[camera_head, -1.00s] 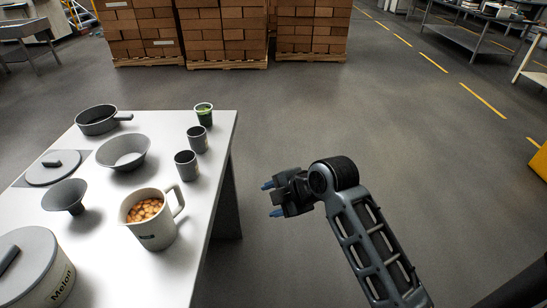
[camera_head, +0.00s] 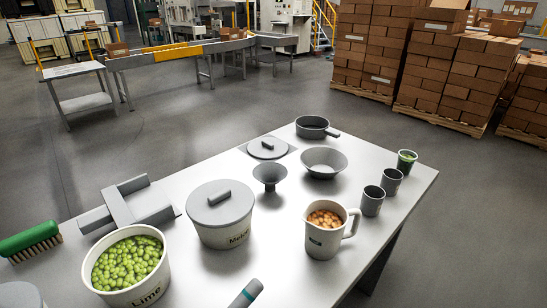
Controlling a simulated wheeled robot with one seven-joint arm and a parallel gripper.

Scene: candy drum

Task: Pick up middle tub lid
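The tub labelled "Melon" (camera_head: 222,232) stands on the white table, with a grey round lid (camera_head: 240,202) seated on top. The lid has a raised bar handle across its middle. To its left, the tub labelled "Lime" (camera_head: 146,294) is open and full of green balls. A grey round top (camera_head: 18,296) shows at the bottom left corner, mostly cut off. Another grey lid with a bar handle (camera_head: 268,148) lies flat on a dark mat farther back. My gripper is out of view.
On the table (camera_head: 405,205) are a funnel (camera_head: 269,174), bowl (camera_head: 323,161), pan (camera_head: 312,127), jug of orange balls (camera_head: 324,238), cups (camera_head: 372,201), green brush (camera_head: 30,240), grey block-like holder (camera_head: 127,205) and grey cylinder with a teal band (camera_head: 245,294).

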